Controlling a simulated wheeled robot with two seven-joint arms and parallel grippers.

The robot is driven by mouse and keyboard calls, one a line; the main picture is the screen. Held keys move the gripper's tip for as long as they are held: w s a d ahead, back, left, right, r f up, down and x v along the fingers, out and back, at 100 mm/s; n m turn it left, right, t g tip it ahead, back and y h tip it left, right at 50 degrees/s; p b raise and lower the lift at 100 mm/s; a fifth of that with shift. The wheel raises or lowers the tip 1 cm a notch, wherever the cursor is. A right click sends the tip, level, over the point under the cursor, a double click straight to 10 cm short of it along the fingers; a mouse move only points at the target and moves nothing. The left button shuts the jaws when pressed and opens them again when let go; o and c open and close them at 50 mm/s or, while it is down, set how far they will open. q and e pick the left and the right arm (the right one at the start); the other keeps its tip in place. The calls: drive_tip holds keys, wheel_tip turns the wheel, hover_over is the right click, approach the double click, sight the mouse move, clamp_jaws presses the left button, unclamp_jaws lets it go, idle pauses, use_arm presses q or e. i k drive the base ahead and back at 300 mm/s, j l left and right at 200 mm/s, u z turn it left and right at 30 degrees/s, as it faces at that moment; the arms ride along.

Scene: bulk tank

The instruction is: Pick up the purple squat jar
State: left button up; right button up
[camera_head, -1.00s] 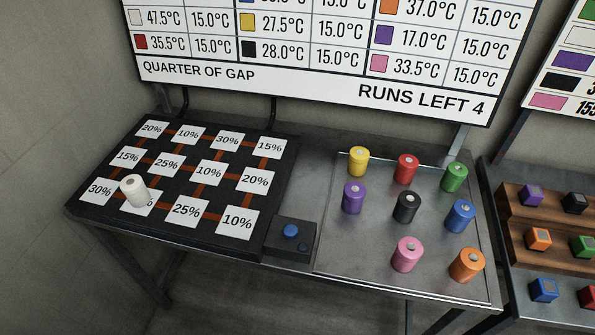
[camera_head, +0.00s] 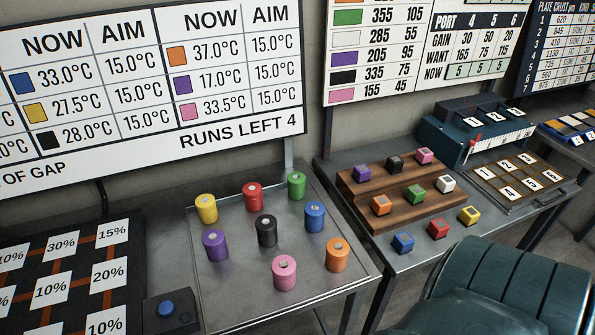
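The purple squat jar (camera_head: 215,245) stands upright on a metal tray (camera_head: 237,297) on the left table. It is in the left column of jars, just in front of the yellow jar (camera_head: 206,208) and left of the black jar (camera_head: 266,230). Nothing covers it. Neither of my grippers shows in the head view.
Red (camera_head: 253,196), green (camera_head: 296,185), blue (camera_head: 314,216), orange (camera_head: 337,254) and pink (camera_head: 284,272) jars share the tray. A box with a blue button (camera_head: 167,308) and a black percentage board (camera_head: 60,270) lie left. A green chair (camera_head: 490,290) stands front right.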

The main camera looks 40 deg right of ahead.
sight(213, 240)
drive_tip(key=k+j, duration=0.25)
drive_tip(key=k, duration=0.2)
drive_tip(key=k+j, duration=0.25)
drive_tip(key=k, duration=0.15)
drive_tip(key=z, duration=1.65)
drive_tip(key=k+l, duration=0.05)
